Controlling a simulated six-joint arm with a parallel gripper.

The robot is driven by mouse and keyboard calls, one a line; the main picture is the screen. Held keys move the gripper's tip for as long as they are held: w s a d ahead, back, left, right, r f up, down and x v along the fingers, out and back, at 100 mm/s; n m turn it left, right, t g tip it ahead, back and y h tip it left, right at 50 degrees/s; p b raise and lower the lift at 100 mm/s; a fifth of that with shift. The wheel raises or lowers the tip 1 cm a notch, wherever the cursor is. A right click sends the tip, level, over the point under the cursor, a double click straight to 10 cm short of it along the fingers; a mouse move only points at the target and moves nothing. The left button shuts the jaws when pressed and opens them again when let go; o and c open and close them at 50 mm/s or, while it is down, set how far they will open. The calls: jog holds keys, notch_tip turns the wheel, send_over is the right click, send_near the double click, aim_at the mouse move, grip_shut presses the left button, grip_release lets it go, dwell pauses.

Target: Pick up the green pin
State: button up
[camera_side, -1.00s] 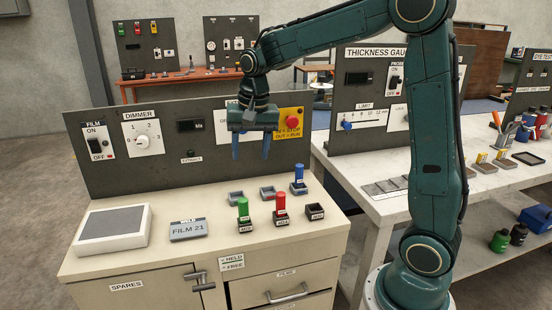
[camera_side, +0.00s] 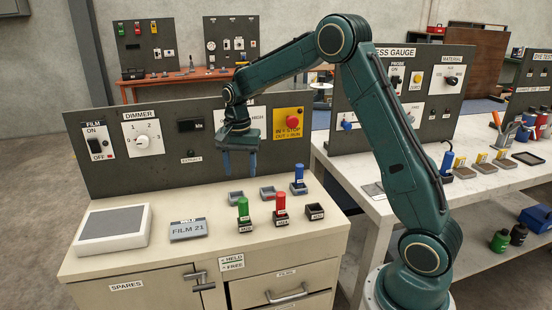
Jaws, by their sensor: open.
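The green pin (camera_side: 243,208) stands upright in a small dark labelled holder (camera_side: 245,227) on the cream cabinet top. My gripper (camera_side: 239,164) is open and empty, with its blue fingers pointing down. It hangs above and behind the green pin, in front of the dark panel, and does not touch the pin. A red pin (camera_side: 280,203) stands upright in a holder just right of the green one. A blue pin (camera_side: 299,173) stands in a holder further back and to the right.
Empty small holders (camera_side: 236,197), (camera_side: 267,193) and (camera_side: 316,211) sit around the pins. A FILM 21 plate (camera_side: 188,229) and a white-framed grey pad (camera_side: 113,225) lie to the left. The upright control panel (camera_side: 165,165) borders the back, with a red stop button (camera_side: 292,122).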

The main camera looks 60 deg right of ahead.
aim_at(243, 200)
jog(key=shift+f, duration=3.95)
jog(key=shift+f, duration=2.6)
jog(key=shift+c, duration=0.2)
jog(key=shift+r, duration=0.1)
grip_shut()
